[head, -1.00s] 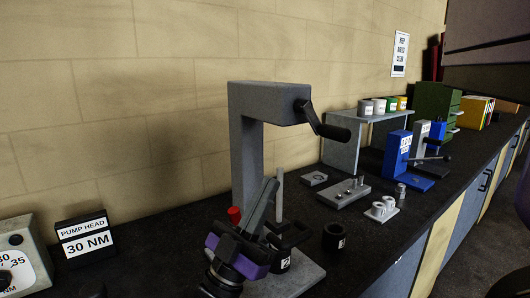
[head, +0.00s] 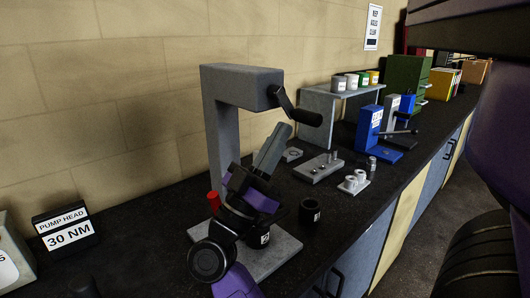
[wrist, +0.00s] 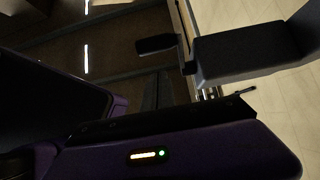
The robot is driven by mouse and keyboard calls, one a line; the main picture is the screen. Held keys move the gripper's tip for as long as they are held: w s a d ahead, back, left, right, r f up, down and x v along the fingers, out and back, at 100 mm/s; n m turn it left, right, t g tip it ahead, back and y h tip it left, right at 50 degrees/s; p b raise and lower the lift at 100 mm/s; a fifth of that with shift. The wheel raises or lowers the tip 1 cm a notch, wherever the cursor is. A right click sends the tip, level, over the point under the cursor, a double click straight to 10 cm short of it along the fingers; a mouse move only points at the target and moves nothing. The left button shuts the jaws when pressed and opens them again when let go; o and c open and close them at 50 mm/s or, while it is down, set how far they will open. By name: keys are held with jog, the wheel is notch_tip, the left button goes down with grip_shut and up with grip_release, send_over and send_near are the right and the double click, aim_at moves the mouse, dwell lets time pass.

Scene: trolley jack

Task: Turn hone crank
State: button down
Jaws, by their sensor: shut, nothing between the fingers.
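The hone is a grey stand (head: 216,130) with an overhanging arm (head: 240,83). Its crank (head: 283,98) slopes down to the right from the arm's end and carries a black handle (head: 305,116). My gripper (head: 280,130) points up from below, shut and empty. Its tips are just below and left of the handle in the head view, with no clear contact visible. In the wrist view the handle (wrist: 156,43), crank (wrist: 186,52) and grey arm (wrist: 245,52) lie beyond my fingers. My wrist hides part of the stand's base plate (head: 278,258).
A red piece (head: 214,202) stands beside the hone's post. A black cylinder (head: 310,211) is right of my wrist. Grey fixtures (head: 318,167), white rings (head: 354,181) and a blue press (head: 370,130) stand farther right. A "30 NM" sign (head: 67,232) is at left.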

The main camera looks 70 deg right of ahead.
jog(key=shift+s+d+p, duration=0.2)
jog(key=shift+s+d, duration=0.3)
jog(key=shift+d, duration=0.3)
jog(key=shift+s+d+p, duration=0.15)
jog(key=shift+s+d, duration=0.3)
jog(key=shift+d, duration=0.3)
